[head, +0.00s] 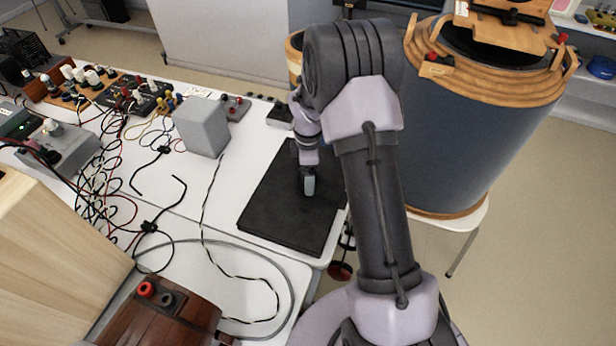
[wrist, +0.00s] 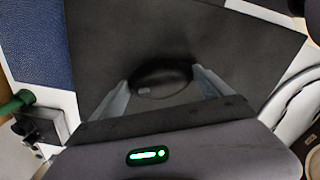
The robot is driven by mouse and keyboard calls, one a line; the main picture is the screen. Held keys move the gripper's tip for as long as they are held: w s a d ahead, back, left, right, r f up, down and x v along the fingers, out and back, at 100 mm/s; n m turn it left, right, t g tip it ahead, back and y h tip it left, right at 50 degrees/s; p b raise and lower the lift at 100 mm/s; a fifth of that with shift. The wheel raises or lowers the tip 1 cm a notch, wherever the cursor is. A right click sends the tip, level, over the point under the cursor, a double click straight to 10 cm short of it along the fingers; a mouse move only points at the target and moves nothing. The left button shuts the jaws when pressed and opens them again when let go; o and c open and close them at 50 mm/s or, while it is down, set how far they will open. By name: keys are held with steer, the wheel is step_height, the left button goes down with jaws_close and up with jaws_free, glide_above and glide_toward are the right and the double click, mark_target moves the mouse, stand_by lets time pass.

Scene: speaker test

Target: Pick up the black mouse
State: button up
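The black mouse (wrist: 160,75) is a dark oval with a small pale mark near its lower left edge in the wrist view. It appears on or just over the dark pad (head: 275,215), and the contrast between them is low. My gripper (wrist: 161,78) has its two grey fingers apart, one on each side of the mouse, with the tips very near its sides. Firm contact does not show. In the head view my gripper (head: 309,185) points down over the pad, and I cannot make out the mouse there.
The pad lies on a white table (head: 255,165). A grey box (head: 202,125), loose cables and electrical parts are to the left. A wooden box (head: 165,318) is at the front. A large blue drum (head: 470,130) stands close on the right.

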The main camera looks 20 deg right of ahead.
steer(key=c, duration=0.6)
steer(key=shift+c, duration=0.2)
steer(key=shift+r, duration=0.1)
